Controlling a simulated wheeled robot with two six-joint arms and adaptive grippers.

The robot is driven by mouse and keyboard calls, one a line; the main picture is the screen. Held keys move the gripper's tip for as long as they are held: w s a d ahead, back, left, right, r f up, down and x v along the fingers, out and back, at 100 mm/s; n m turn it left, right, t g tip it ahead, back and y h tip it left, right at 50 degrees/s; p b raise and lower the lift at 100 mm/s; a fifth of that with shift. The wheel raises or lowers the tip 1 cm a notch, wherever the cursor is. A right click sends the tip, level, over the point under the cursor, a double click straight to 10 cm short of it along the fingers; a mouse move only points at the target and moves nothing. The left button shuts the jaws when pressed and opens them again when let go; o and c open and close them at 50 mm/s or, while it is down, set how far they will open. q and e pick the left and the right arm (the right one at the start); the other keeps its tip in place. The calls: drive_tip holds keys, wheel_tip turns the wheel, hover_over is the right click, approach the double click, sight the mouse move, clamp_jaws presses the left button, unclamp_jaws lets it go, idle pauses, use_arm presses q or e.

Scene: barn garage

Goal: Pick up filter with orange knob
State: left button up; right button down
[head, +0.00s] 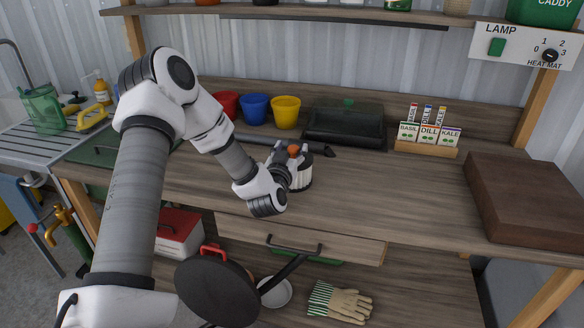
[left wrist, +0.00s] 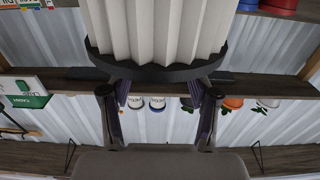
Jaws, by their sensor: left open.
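The filter (head: 301,178), white and pleated with a dark rim, stands on the workbench. Its orange knob (head: 294,149) shows at the top. My left gripper (head: 285,158) is at the filter's left side, partly in front of it and hiding part of it. In the left wrist view, the filter's pleats (left wrist: 157,30) and dark rim fill the top middle. The open fingers (left wrist: 160,95) spread to either side just short of the rim; I cannot tell whether they touch it. My right gripper is not in view.
Behind stand red, blue and yellow pots (head: 286,112) and a dark lidded tray (head: 345,125). A dark bar (head: 325,151) lies behind the filter. A seed packet holder (head: 427,148) and a brown block (head: 530,198) are at right. The bench (head: 390,190) right of the filter is clear.

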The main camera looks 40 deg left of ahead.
use_arm(q)
drive_tip(key=shift+w+a+f, duration=0.1)
drive_tip(key=shift+w+f, duration=0.1)
drive_tip(key=shift+w, duration=0.3)
drive_tip(key=shift+w+a+f, duration=0.1)
drive_tip(key=shift+w+f, duration=0.05)
drive_tip(key=shift+w, duration=0.35)
drive_tip(key=shift+s, duration=0.15)
drive_tip(key=shift+s+a+r, duration=0.1)
drive_tip(key=shift+s, duration=0.1)
drive_tip(key=c, duration=0.9)
drive_tip(key=shift+w, duration=0.1)
clamp_jaws()
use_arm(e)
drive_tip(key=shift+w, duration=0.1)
use_arm(q)
drive_tip(key=shift+r, duration=0.1)
